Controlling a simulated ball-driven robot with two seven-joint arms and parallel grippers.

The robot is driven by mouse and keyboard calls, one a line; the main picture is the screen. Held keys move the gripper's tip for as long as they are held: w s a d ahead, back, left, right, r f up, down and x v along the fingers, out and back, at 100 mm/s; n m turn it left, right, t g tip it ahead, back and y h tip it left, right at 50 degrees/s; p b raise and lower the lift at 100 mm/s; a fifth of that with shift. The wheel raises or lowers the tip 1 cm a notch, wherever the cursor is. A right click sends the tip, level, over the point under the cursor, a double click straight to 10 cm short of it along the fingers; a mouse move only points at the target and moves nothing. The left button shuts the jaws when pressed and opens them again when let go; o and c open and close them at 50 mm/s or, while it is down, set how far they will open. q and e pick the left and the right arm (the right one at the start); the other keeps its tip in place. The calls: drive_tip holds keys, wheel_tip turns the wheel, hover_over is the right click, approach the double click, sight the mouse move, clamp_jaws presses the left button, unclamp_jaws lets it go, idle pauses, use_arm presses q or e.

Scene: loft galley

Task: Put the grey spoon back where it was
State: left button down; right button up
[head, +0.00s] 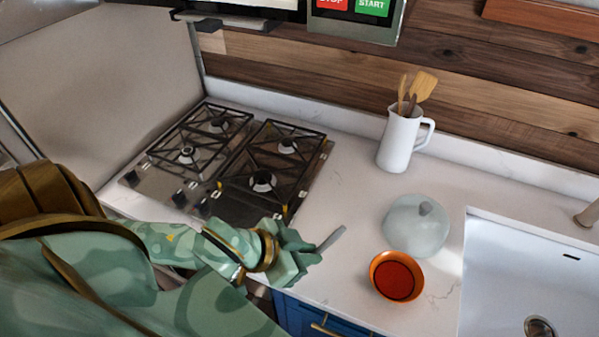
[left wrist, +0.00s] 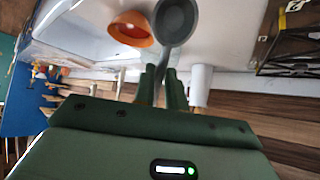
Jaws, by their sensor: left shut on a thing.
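The grey spoon (head: 332,239) is held in my left gripper (head: 308,251), over the counter's front edge between the hob and the orange bowl. In the left wrist view the spoon's round head (left wrist: 175,20) sticks out beyond the fingertips, and its handle runs back between the two green fingers of the left gripper (left wrist: 162,73). The fingers are shut on the handle. In the head view the spoon shows only as a short grey sliver; the rest is hidden by the gripper. My right gripper is not in view.
An orange bowl (head: 397,277) and a pale domed lid (head: 415,226) stand right of the spoon. A white pitcher with wooden utensils (head: 401,140) stands at the back. A gas hob (head: 262,182) is left, a sink (head: 530,270) right. Counter (head: 340,190) between hob and pitcher is clear.

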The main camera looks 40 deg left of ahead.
use_arm(q)
drive_tip(key=shift+w+d+r, duration=0.15)
drive_tip(key=shift+d+r, duration=0.15)
drive_tip(key=shift+d, duration=0.05)
drive_tip(key=shift+w+d, duration=0.1)
drive_tip(key=shift+d, duration=0.05)
drive_tip(key=shift+m+h, duration=0.3)
drive_tip(key=w+a+f+b, duration=0.1)
drive_tip(key=w+f+b, duration=0.3)
drive_tip(key=w+a+f+b, duration=0.2)
drive_tip(key=w+f+b, duration=0.2)
drive_tip(key=b, duration=0.1)
drive_tip(key=w+a+f+b, duration=0.2)
drive_tip(key=w+f+b, duration=0.2)
drive_tip(key=f, duration=0.1)
drive_tip(key=shift+w, duration=0.35)
drive_tip(key=shift+r, duration=0.15)
drive_tip(key=c, duration=1.4)
unclamp_jaws()
drive_tip(key=shift+c, duration=0.2)
